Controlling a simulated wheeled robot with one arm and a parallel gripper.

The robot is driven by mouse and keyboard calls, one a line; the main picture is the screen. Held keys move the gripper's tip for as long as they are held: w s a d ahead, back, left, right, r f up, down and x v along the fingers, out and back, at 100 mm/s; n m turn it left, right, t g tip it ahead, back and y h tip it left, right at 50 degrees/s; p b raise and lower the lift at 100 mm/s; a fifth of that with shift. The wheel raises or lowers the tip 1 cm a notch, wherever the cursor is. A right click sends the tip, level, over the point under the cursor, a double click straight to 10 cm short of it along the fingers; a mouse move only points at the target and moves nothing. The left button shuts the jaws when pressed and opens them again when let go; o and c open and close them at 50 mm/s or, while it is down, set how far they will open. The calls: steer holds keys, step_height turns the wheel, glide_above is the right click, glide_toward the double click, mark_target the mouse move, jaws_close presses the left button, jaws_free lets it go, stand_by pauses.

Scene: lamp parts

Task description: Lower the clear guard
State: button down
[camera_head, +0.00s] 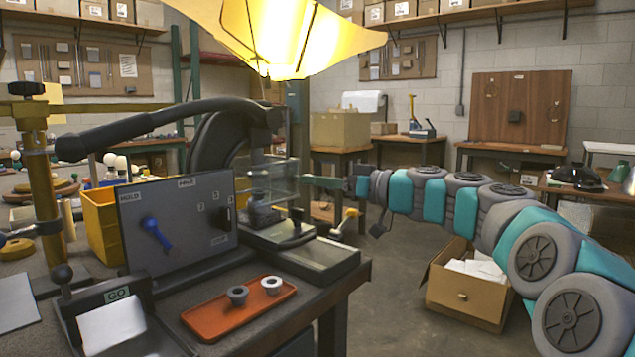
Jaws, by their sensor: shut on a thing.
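The clear guard (282,180) is a see-through box on the bench machine, left of centre. It is raised, with its lower edge above the machine's dark bed (318,254). A dark cylindrical part (262,210) shows behind and below it. My gripper (308,183) reaches in from the right and is shut at the guard's right edge. The fingertips are small here and the exact grip point is hard to make out.
An orange tray (225,318) with two small ring parts lies in front. A panel with a blue lever (157,233) stands left. A yellow lampshade (275,35) hangs above. An open cardboard box (465,297) is on the floor.

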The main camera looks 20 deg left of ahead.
step_height(320, 180, down, 5)
steer(key=b, duration=0.4)
steer(key=shift+r, duration=0.2)
steer(key=c, duration=0.6)
jaws_free()
steer(key=shift+r, duration=0.1)
steer(key=shift+d, duration=0.1)
steer(key=s+d+b, duration=0.1)
steer(key=d, duration=0.6)
steer(key=shift+s+d, duration=0.25)
